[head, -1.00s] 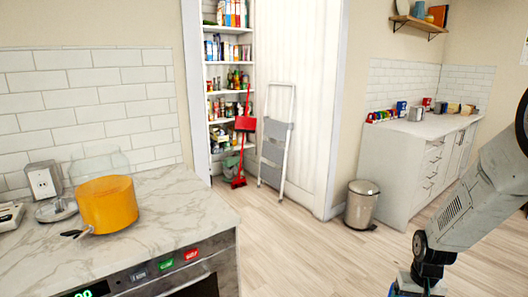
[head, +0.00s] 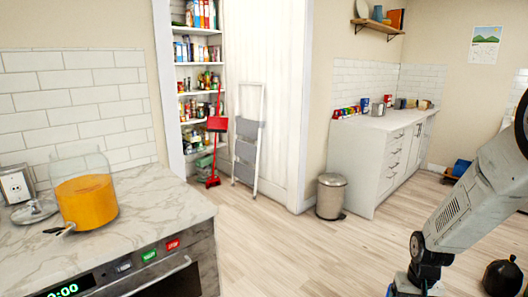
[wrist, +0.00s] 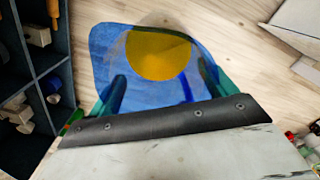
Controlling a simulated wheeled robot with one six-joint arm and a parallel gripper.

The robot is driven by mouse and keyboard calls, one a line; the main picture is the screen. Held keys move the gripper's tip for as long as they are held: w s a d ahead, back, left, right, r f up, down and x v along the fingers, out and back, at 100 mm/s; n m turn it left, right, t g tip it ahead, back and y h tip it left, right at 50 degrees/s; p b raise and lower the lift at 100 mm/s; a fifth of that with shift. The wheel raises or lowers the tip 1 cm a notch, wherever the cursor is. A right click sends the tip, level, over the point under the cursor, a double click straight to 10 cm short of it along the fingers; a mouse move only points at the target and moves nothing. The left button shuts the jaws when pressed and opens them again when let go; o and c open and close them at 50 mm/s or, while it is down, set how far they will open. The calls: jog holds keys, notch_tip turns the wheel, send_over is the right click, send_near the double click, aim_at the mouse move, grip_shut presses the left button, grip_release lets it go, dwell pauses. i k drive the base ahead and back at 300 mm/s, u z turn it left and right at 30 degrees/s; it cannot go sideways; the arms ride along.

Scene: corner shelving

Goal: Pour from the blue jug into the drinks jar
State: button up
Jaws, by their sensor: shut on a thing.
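The drinks jar (head: 86,203) is a clear glass jar, part full of orange drink, with a small tap low on its front. It stands upright on the marble counter at the left of the head view. My gripper (wrist: 150,90) is shut on the blue jug (wrist: 110,50), a see-through blue vessel with orange-yellow liquid (wrist: 158,55) inside. The fingers show partly through the blue wall. In the head view my arm is at the lower right, well apart from the jar, and only a bit of blue shows at the bottom edge.
A round lid (head: 35,211) lies on the counter beside the jar, near a wall socket (head: 15,186). An oven front (head: 150,270) is below. A stepladder (head: 248,135), red broom (head: 215,140) and bin (head: 331,196) stand beyond clear floor. A black kettle-like thing (head: 503,277) is at lower right.

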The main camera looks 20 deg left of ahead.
aim_at(80, 176)
jog(key=u, duration=0.05)
jog(key=k, duration=1.05)
jog(key=u, duration=1.65)
jog(key=i, duration=0.45)
jog(key=u, duration=0.05)
